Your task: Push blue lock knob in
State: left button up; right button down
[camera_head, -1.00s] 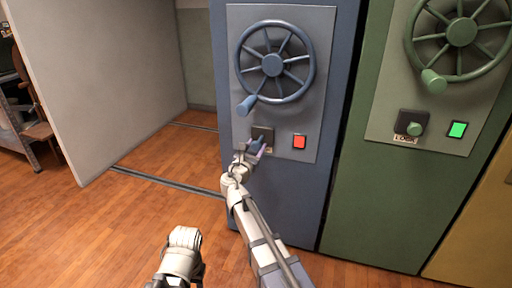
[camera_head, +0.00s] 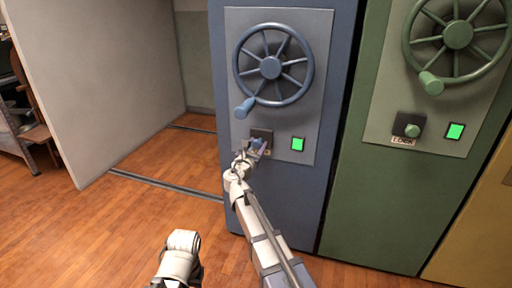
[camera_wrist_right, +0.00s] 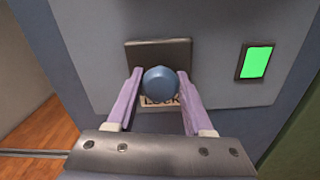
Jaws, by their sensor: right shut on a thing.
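The blue lock knob (camera_wrist_right: 160,83) sits on a dark square plate (camera_wrist_right: 158,52) with a "LOCK" label (camera_wrist_right: 160,100) under it, on the front panel of the blue cabinet (camera_head: 270,210). My right gripper (camera_head: 257,146) is at the knob in the head view. In the right wrist view my right gripper (camera_wrist_right: 158,90) has its two pale purple fingers on either side of the knob, shut on it. The light (camera_head: 297,144) right of the knob is green; it also shows in the right wrist view (camera_wrist_right: 255,63). My left gripper's fingers do not show.
A blue handwheel (camera_head: 271,68) with a handle (camera_head: 245,108) is above the knob. A green cabinet (camera_head: 375,200) with its own wheel, green knob (camera_head: 413,130) and green light (camera_head: 455,131) stands to the right. Floor rails (camera_head: 165,186) and open wood floor lie left.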

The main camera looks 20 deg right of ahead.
jog(key=shift+c, duration=1.4)
grip_release()
jog(key=shift+w+d, duration=0.1)
jog(key=shift+w, duration=0.1)
jog(key=shift+s, duration=0.15)
jog(key=v, duration=0.7)
jog(key=shift+s+a, duration=0.25)
